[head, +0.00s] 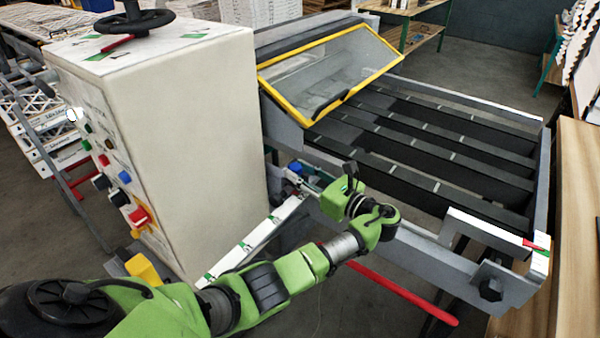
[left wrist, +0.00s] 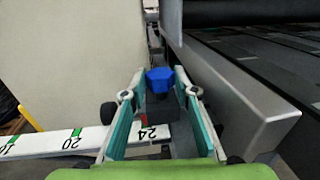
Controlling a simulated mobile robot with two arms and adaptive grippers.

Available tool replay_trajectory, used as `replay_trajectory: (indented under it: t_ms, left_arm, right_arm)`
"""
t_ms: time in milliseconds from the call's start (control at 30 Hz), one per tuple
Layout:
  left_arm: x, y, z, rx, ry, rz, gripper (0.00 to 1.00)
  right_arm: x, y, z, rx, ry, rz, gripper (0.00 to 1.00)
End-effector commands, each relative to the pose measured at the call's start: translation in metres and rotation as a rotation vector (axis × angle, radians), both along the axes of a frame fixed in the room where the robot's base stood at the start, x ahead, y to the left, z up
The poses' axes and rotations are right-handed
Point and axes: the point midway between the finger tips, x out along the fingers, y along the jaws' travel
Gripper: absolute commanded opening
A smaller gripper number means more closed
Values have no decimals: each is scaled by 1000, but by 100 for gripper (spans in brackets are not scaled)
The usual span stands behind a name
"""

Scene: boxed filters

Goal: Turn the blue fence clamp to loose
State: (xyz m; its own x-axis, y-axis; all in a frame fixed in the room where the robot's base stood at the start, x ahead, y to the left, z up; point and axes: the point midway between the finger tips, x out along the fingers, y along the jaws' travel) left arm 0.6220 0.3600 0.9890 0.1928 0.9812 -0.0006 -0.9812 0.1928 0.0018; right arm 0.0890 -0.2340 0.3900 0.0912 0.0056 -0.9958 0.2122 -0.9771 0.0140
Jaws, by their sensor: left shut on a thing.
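The blue fence clamp (head: 296,167) is a small blue knob at the machine's near side, by the end of a white scale bar (head: 248,243). In the left wrist view the blue clamp (left wrist: 160,79) sits between my fingertips. My left gripper (head: 305,178) reaches it from the front right, its fingers partly hidden behind its own wrist. In the left wrist view the left gripper (left wrist: 159,85) has its two teal fingers shut on the clamp, one on each side. The clamp's turn position cannot be read. My right gripper is not in view.
A large cream control cabinet (head: 180,130) with buttons and a red switch stands close on the left. A yellow-framed clear guard (head: 330,72) and dark belts (head: 430,150) lie beyond. A grey side rail (left wrist: 235,100) runs right of the clamp. A red bar (head: 400,290) sticks out below.

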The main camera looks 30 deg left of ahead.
Motion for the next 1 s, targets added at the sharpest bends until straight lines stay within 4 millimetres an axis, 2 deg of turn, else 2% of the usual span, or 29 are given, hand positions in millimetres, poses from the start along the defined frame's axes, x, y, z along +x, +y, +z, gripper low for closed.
replay_trajectory:
  t_ms: [133,167,200,767,1000]
  left_arm:
    - [1,1,3,3,-5,-1,6]
    - [1,1,3,3,-5,-1,32]
    - [1,1,3,3,-5,-1,43]
    - [1,0,1,1,-2,-8,44]
    - [-2,1,3,2,-1,-91,44]
  right_arm:
    - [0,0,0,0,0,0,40]
    - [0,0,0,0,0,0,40]
    - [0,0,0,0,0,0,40]
    - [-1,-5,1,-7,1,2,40]
    - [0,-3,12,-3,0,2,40]
